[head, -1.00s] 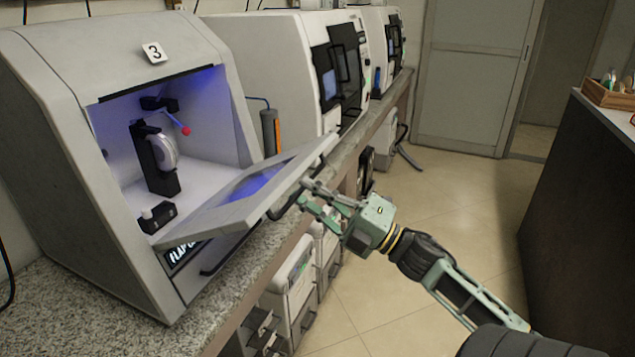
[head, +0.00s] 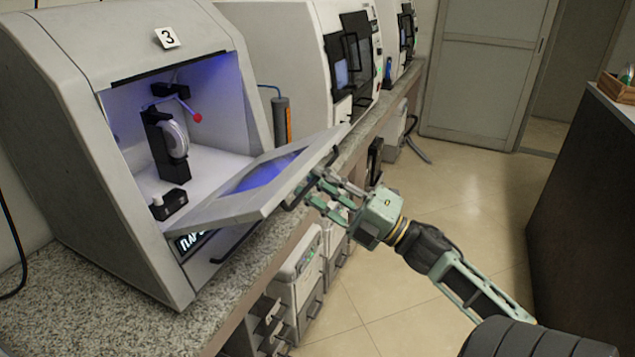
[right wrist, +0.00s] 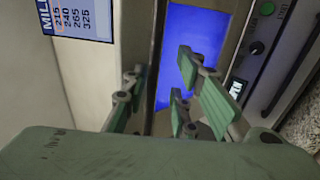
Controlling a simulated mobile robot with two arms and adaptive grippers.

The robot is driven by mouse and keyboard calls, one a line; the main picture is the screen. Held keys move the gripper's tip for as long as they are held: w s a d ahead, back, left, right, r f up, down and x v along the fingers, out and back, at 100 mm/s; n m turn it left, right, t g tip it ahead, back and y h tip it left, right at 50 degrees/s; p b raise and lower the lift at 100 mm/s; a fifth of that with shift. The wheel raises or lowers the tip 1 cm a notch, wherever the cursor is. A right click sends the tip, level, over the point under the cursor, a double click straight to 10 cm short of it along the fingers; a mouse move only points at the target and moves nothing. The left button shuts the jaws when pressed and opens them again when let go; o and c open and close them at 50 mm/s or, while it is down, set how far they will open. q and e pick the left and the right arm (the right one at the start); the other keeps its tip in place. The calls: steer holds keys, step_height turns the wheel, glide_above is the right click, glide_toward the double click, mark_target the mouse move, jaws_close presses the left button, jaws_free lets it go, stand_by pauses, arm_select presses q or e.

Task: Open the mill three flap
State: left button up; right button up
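Mill three is the grey machine (head: 60,110) at the left, marked with a 3 plate (head: 167,39). Its flap (head: 230,205) is swung down and tilts outward from the lower front, so the lit chamber (head: 130,135) is uncovered. A dark handle (head: 297,196) sits on the flap's outer side. My right gripper (head: 318,188) is at the flap's outer edge, by the handle. In the right wrist view its green fingers (right wrist: 160,95) are spread, with the blue-lit flap window (right wrist: 190,50) beyond. Whether they touch the handle is hidden. My left gripper is out of view.
The mill stands on a speckled counter (head: 90,322). More machines (head: 290,60) stand farther along it. Drawer units (head: 300,280) sit below the counter. A dark cabinet (head: 585,190) is at the right, with clear tiled floor (head: 460,200) between.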

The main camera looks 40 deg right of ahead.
steer(key=v, duration=1.2)
steer(key=shift+f, duration=0.1)
steer(key=w+d+f+m+g+h, duration=0.1)
steer(key=d+f+m+h, duration=0.4)
steer(key=f, duration=0.5)
steer(key=w+d+f+m+g+h, duration=0.1)
steer(key=d+f+m+h, duration=0.1)
steer(key=f+m+h, duration=0.65)
steer(key=s+a+f+m+g+y+p, duration=0.1)
steer(key=s+f+m+g, duration=0.1)
steer(key=f, duration=0.8)
steer(key=s+a+f+m+g+y, duration=0.1)
steer(key=f+g, duration=0.2)
steer(key=f, duration=0.8)
steer(key=s+a+f+m+g+y, duration=0.1)
steer(key=s+a+f+g, duration=0.2)
steer(key=s+a+f, duration=0.45)
steer(key=s+a+f+m+g+p, duration=0.1)
steer(key=s+a+f+g, duration=0.3)
steer(key=f, duration=0.6)
steer(key=s+a+f+m+g+y, duration=0.1)
steer(key=s+a+f+m+g, duration=0.1)
steer(key=s+a+f, duration=0.6)
steer(key=s+a+f+g, duration=0.3)
steer(key=s+a, duration=0.3)
steer(key=s, duration=0.3)
steer(key=shift+a+f+g+y, duration=0.3)
steer(key=shift+f+y, duration=0.05)
steer(key=shift+f, duration=0.25)
